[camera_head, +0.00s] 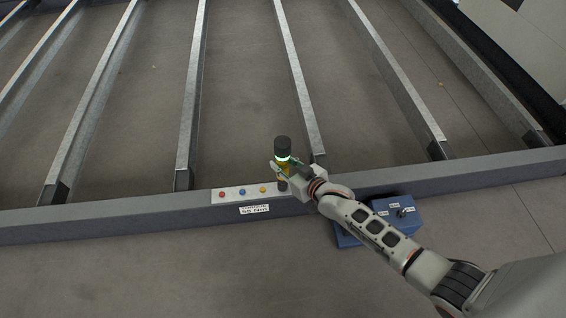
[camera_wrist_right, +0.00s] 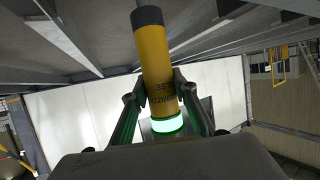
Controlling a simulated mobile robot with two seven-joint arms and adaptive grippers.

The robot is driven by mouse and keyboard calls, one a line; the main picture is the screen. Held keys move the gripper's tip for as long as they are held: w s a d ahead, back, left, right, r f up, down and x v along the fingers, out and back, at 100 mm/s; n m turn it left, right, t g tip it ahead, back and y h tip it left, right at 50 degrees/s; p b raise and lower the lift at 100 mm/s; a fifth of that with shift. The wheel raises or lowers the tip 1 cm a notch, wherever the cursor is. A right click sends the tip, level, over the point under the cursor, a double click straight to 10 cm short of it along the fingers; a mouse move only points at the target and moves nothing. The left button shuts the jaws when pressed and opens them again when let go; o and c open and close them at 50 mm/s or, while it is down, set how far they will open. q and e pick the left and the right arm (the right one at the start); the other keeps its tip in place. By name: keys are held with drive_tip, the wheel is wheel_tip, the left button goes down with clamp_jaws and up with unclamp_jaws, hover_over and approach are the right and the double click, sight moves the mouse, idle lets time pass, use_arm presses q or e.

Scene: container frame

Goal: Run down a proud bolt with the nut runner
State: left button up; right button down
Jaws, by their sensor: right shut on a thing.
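The nut runner (camera_head: 283,143) stands roughly upright, with a black cap, a glowing green ring and a yellow body. My right gripper (camera_head: 283,170) is shut around its body; the wrist view shows both fingers (camera_wrist_right: 160,98) on either side of the yellow body (camera_wrist_right: 158,75). Its dark lower end is over the right end of a pale plate (camera_head: 232,196) on the frame's front beam. Whether it touches a bolt there cannot be told. Red (camera_head: 222,194), blue (camera_head: 242,192) and yellow (camera_head: 262,190) bolt heads show on the plate. My left gripper is out of view.
A white label (camera_head: 254,210) is on the beam's front (camera_head: 130,218). A blue box (camera_head: 405,222) with small labels and a dark fitting on top stands to the right, partly behind my right arm. Several grey cross beams (camera_head: 192,90) run back from the front beam. The floor at front left is clear.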

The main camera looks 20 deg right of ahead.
sight(288, 157)
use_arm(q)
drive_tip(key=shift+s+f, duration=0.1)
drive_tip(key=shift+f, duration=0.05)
use_arm(e)
drive_tip(key=shift+s+f, duration=0.35)
drive_tip(key=shift+f, duration=0.25)
drive_tip(key=shift+w+r+p, duration=0.25)
drive_tip(key=shift+r+p, duration=0.65)
drive_tip(key=shift+r, duration=0.25)
drive_tip(key=shift+w+r+p, duration=0.15)
drive_tip(key=shift+r+p, duration=0.25)
drive_tip(key=shift+r, duration=0.4)
drive_tip(key=shift+w+r+p, duration=0.1)
drive_tip(key=shift+r+p, duration=0.8)
drive_tip(key=shift+r, duration=0.4)
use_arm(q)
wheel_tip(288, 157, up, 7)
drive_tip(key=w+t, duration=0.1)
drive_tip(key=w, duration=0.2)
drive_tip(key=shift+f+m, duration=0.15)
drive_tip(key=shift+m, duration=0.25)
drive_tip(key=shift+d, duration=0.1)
use_arm(e)
drive_tip(key=shift+f, duration=0.1)
